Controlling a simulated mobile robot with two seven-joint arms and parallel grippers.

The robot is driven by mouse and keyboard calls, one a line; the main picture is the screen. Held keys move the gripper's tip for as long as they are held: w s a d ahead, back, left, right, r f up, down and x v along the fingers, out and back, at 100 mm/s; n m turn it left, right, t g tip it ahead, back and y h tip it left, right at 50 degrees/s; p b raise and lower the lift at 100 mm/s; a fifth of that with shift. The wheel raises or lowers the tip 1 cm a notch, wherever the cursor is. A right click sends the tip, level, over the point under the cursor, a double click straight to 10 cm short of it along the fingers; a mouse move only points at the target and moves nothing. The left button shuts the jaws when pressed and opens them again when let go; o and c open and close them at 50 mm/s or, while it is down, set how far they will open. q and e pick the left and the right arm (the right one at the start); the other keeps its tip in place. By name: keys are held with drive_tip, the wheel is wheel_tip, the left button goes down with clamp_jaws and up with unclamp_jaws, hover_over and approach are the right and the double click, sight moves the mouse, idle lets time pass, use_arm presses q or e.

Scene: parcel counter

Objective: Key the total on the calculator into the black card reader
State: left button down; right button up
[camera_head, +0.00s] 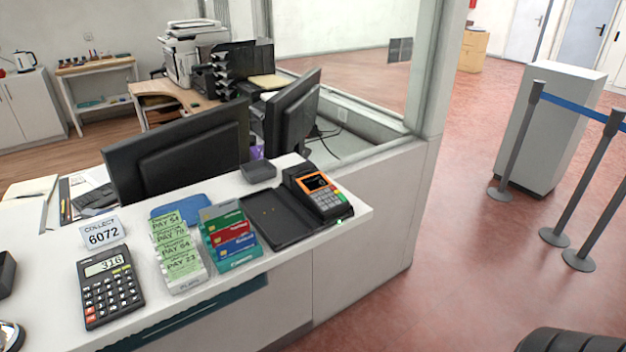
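The calculator (110,287) lies on the white counter at the lower left. Its display (104,263) reads 316. The black card reader (316,193) stands at the right end of the counter, on the edge of a dark open tray or folder (268,222). Its screen is dark with an orange border, and a small character on it looks like 0. Its keypad has light keys with some coloured ones, too small to read.
A "COLLECT 6072" sign (103,233), green "PAY" slips (177,243) in a holder and a rack of coloured cards (231,240) stand between calculator and reader. A small dark box (258,171) and monitors (182,155) are behind. A dark ribbed object (572,341) shows at bottom right.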

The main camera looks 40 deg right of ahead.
clamp_jaws()
idle(1.5)
